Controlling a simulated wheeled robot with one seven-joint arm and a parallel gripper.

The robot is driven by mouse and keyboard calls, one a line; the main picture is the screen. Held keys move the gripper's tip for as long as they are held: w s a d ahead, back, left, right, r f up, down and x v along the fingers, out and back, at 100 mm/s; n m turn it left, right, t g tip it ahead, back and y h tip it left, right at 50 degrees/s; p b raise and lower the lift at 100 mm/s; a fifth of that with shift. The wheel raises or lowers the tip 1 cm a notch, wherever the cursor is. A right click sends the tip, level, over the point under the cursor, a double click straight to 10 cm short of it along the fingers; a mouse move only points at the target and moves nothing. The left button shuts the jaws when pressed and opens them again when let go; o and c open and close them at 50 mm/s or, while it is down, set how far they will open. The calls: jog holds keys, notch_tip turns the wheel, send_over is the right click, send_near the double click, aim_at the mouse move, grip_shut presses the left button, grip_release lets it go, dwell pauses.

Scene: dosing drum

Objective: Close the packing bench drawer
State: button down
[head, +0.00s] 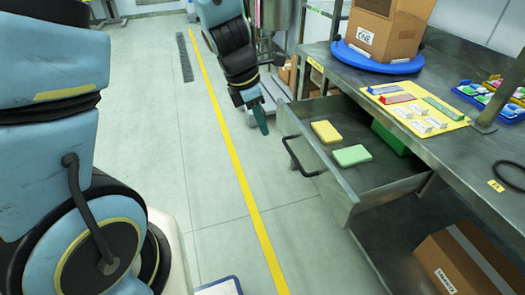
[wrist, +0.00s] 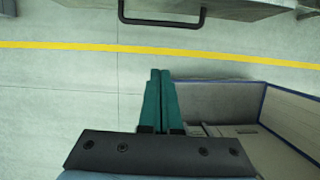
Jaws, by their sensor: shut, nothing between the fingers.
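The packing bench drawer (head: 352,203) is pulled out from under the bench top in the head view. A yellow block (head: 326,132) and a green block (head: 352,155) lie in it. Its dark bar handle (head: 296,158) is on the front. My gripper (head: 263,127) is shut and empty, pointing down in front of the drawer, apart from the handle. In the wrist view the green fingers (wrist: 160,75) are together, and a dark handle (wrist: 160,21) on a grey front shows at the top edge.
The bench top (head: 455,145) carries a cardboard box (head: 385,35) on a blue turntable (head: 376,60) and a yellow board (head: 418,108). A cardboard box (head: 455,262) sits below the drawer. The floor (head: 215,160) left of the drawer is clear, with a yellow line.

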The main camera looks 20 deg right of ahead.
jog(key=d+f+b, duration=0.2)
jog(key=d+f, duration=0.4)
jog(key=f, duration=0.4)
jog(key=shift+s+d+f+b, duration=0.15)
jog(key=shift+d+f+b, duration=0.05)
jog(key=shift+d+b, duration=0.2)
